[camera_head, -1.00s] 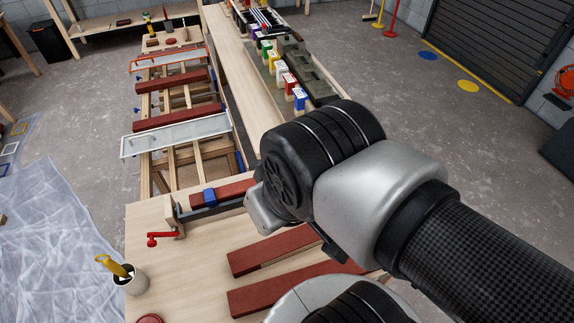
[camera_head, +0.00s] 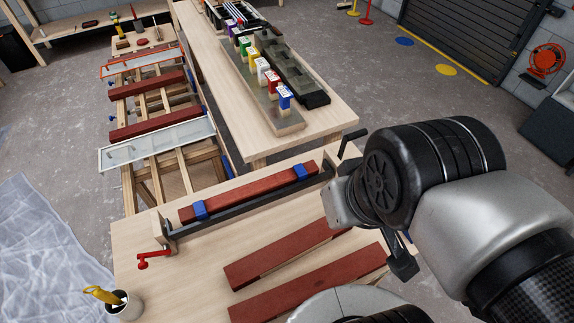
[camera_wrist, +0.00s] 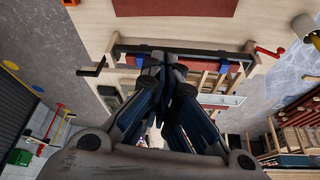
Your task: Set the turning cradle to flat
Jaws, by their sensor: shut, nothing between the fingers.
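The turning cradle (camera_head: 258,206) is a dark bar between wooden end blocks on the near bench. It holds a red batten (camera_head: 250,191) by two blue clamps, the left clamp (camera_head: 200,210) and the right clamp (camera_head: 300,171). A red handle (camera_head: 155,258) is at its left end and a black crank (camera_head: 351,140) at its right end. I cannot tell its exact turn angle. In the wrist view, the cradle bar (camera_wrist: 195,53) crosses beyond my gripper (camera_wrist: 172,68), which is shut and empty. In the head view my wrist is right of the cradle; the fingertips are mostly hidden.
Two red battens, one nearer (camera_head: 310,285) and one farther (camera_head: 285,252), lie on the bench before the cradle. A cup (camera_head: 125,305) stands front left. A second bench (camera_head: 330,115) behind holds a row of coloured blocks. A batten rack (camera_head: 155,150) stands left.

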